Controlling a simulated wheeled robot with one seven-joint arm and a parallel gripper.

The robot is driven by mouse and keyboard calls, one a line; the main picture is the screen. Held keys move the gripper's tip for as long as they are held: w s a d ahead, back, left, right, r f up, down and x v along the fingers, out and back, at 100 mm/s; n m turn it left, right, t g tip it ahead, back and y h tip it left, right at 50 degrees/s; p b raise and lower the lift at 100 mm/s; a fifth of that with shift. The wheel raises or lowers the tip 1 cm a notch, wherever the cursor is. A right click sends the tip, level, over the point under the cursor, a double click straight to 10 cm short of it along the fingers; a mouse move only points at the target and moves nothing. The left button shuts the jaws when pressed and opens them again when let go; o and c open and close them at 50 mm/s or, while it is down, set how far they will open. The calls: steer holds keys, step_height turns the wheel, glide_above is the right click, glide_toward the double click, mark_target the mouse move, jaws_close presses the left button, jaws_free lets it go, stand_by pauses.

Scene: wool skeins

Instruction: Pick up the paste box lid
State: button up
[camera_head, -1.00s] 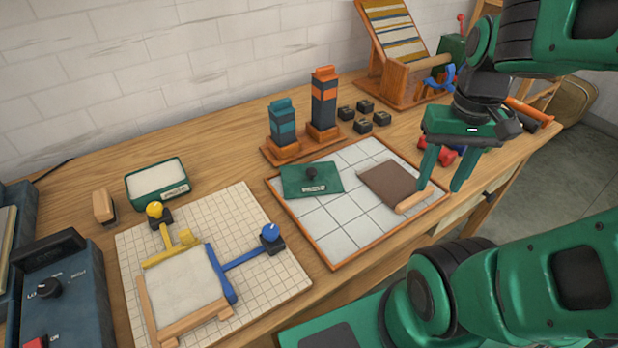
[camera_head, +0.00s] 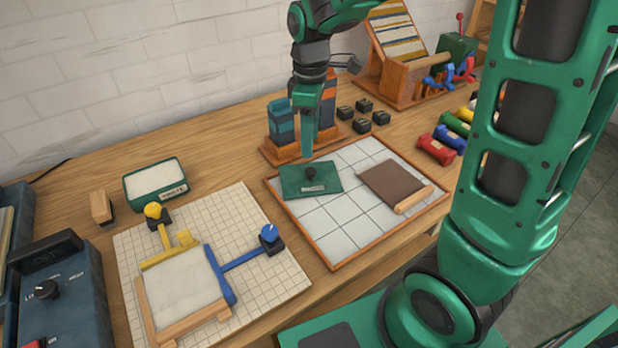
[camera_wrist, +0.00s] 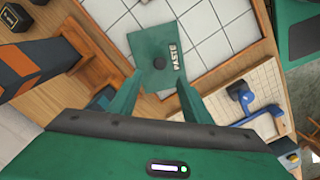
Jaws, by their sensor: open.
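The paste box lid is a flat green plate (camera_head: 311,181) with a dark round knob and a white label. It lies on the tiled tray (camera_head: 343,246), near its back left corner. The wrist view shows the lid (camera_wrist: 152,46) with its PASTE label and knob ahead of the fingers. My gripper (camera_head: 307,154) is above the back edge of the lid. In the wrist view, my gripper (camera_wrist: 155,88) is open, with its two fingers spread and nothing between them. The green paste box (camera_head: 157,184) stands open at the left, with white contents.
Orange and teal cartons (camera_head: 281,122) stand on a wooden base just behind my gripper. Small black blocks (camera_head: 362,126) are to their right. A brown flat piece with a wooden handle (camera_head: 395,184) lies on the tray's right. A gridded board (camera_head: 270,280) holds a frame in front.

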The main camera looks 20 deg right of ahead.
mark_target(310, 170)
step_height(310, 170, down, 9)
steer(key=shift+d+f, duration=0.1)
stand_by(0.5)
steer(key=shift+c, duration=0.2)
jaws_close()
